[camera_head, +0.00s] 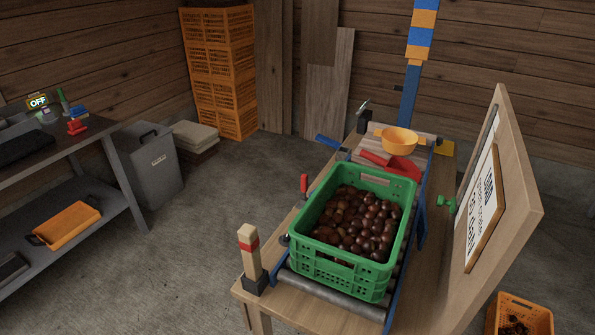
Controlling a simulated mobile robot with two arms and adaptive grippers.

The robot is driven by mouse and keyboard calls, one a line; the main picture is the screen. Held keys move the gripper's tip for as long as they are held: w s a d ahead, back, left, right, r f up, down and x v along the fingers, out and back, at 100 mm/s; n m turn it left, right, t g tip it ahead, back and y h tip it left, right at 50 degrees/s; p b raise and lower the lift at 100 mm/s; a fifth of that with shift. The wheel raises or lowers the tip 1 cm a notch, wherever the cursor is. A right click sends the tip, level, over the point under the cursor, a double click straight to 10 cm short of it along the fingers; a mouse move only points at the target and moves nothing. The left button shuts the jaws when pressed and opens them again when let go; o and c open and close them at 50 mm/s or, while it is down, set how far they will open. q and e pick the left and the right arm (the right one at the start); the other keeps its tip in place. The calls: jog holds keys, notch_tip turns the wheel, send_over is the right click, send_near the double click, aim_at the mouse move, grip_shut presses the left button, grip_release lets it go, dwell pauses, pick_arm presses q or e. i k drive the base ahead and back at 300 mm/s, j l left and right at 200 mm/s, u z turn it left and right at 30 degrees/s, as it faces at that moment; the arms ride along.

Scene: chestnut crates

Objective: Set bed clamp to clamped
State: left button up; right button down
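No part labelled as the bed clamp can be read in the head view. A small upright red handle (304,184) stands at the left edge of the wooden bench (290,222), beside the roller bed (335,292). A green crate (340,265) full of chestnuts (357,222) sits on the rollers. A wooden post with a red band (249,252) stands upright in a dark base at the near left bench corner. I cannot tell which of these is the clamp or how it is set. Neither of my grippers is in view.
An orange bowl (399,140) and a red scoop (392,164) are behind the crate. A tilted board with a sign (484,210) stands on the right. A dark worktable (100,140) and a grey bin (157,165) are at left. The concrete floor between is clear.

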aim_at(304, 177)
jog(key=i+j+z, duration=0.1)
jog(key=i+j, duration=0.15)
jog(key=j, duration=0.25)
jog(key=i+j+z, duration=0.15)
jog(key=j, duration=0.35)
jog(key=i+j+z, duration=0.1)
jog(key=i+j, duration=0.25)
jog(key=j, duration=0.15)
jog(key=i+j+z, duration=0.15)
jog(key=j, duration=0.4)
jog(key=i+j+z, duration=0.1)
jog(key=j, duration=0.45)
jog(key=i+j+z, duration=0.15)
jog(key=j, duration=0.45)
jog(key=i+j+z, duration=0.1)
jog(key=j, duration=0.5)
jog(key=i+j+z, duration=0.15)
jog(key=j, duration=0.45)
jog(key=i, duration=0.05)
